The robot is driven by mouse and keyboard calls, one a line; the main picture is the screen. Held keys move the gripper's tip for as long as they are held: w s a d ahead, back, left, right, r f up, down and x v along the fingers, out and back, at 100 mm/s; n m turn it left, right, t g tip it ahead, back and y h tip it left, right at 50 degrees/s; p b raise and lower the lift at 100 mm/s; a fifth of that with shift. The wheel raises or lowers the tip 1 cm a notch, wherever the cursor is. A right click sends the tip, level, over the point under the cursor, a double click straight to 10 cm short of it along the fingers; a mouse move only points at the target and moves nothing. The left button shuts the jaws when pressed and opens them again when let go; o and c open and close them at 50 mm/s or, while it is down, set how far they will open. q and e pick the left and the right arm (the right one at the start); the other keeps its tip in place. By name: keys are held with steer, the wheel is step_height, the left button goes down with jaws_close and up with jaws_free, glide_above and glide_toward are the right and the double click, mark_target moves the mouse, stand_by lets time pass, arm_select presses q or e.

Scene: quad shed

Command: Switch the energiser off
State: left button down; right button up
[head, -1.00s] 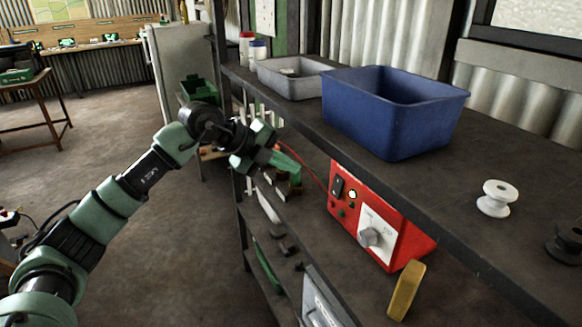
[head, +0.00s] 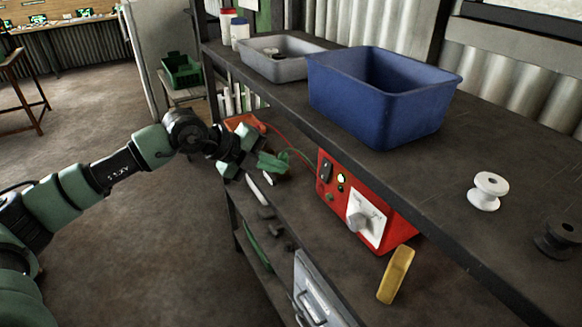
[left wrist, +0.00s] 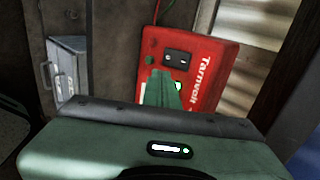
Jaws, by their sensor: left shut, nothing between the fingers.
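The energiser is a red box (head: 398,232) on the shelf below the top board. It has a dark rocker switch (head: 326,170), a lit lamp (head: 341,179) and a white dial plate with a grey knob (head: 359,222). My left gripper (head: 286,161) is to the left of the switch, apart from it in the head view, shut and empty. In the left wrist view, the shut green fingers (left wrist: 161,88) overlap the energiser (left wrist: 203,88) just below the switch (left wrist: 176,57), and a green light shows beside them. I cannot tell which way the switch is tipped. My right gripper is not in view.
The top board overhangs the energiser and carries a blue tub (head: 335,100), a grey tray (head: 262,65) and a white insulator (head: 487,190). A yellow block (head: 396,275) stands in front of the energiser. A red cable (head: 290,143) runs behind my gripper.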

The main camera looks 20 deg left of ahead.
arm_select(q)
steer(key=b, duration=0.3)
glide_toward(322, 179)
step_height(322, 179, down, 3)
steer(key=w, duration=0.1)
steer(key=shift+w+d, duration=1)
steer(key=shift+w, duration=0.1)
steer(key=shift+w+d+f, duration=0.1)
steer(key=shift+w+d, duration=0.35)
steer(key=f+t+h+b, duration=0.1)
steer(key=b, duration=0.3)
steer(key=shift+d+f, duration=0.1)
steer(key=shift+f, duration=0.25)
steer(key=shift+w+r+p, duration=0.15)
steer(key=shift+r+p, duration=0.45)
steer(key=shift+r, duration=0.05)
steer(key=shift+w+r+p, duration=0.2)
steer(key=shift+r+p, duration=0.45)
steer(key=shift+r, duration=0.25)
steer(key=shift+s+r, duration=0.1)
steer(key=shift+r, duration=0.2)
steer(key=shift+d+f, duration=0.1)
steer(key=shift+f, duration=0.15)
